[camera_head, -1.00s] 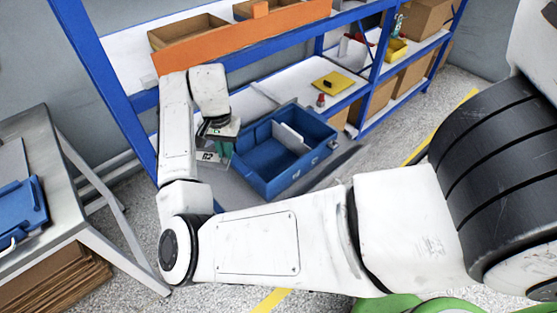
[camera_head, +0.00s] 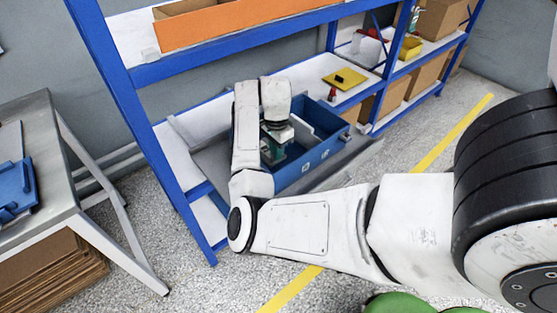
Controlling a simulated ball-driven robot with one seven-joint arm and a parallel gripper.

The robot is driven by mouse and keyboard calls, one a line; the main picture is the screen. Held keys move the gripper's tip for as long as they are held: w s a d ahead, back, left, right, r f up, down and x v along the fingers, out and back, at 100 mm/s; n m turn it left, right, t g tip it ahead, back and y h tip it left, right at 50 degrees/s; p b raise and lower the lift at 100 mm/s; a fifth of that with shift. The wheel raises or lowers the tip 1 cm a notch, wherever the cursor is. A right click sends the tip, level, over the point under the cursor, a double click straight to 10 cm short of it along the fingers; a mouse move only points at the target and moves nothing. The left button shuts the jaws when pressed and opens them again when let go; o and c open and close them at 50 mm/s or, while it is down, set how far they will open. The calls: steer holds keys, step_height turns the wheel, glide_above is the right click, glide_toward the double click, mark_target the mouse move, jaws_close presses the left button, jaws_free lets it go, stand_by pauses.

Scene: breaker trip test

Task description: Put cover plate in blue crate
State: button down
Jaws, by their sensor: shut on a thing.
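The blue crate (camera_head: 292,177) stands on the lower shelf of the blue rack, with its open top facing up. My gripper (camera_head: 274,154) is at the crate's opening, inside its left part, pointing down. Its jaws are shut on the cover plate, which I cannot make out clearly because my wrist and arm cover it. My forearm hides the crate's left side and much of its inside. I cannot tell whether the plate touches the crate floor.
An orange bin (camera_head: 240,22) sits on the shelf above my wrist. A yellow item (camera_head: 344,79) and a small red item (camera_head: 332,94) lie behind the crate. A metal table (camera_head: 50,160) stands at the left. Blue rack posts rise close to my arm.

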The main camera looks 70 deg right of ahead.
steer(key=shift+f, duration=2.3)
steer(key=shift+f, duration=0.1)
steer(key=c, duration=1.2)
jaws_free()
steer(key=shift+b, duration=0.3)
step_height(320, 180, up, 12)
steer(key=shift+r+p, duration=0.1)
steer(key=shift+p, duration=0.6)
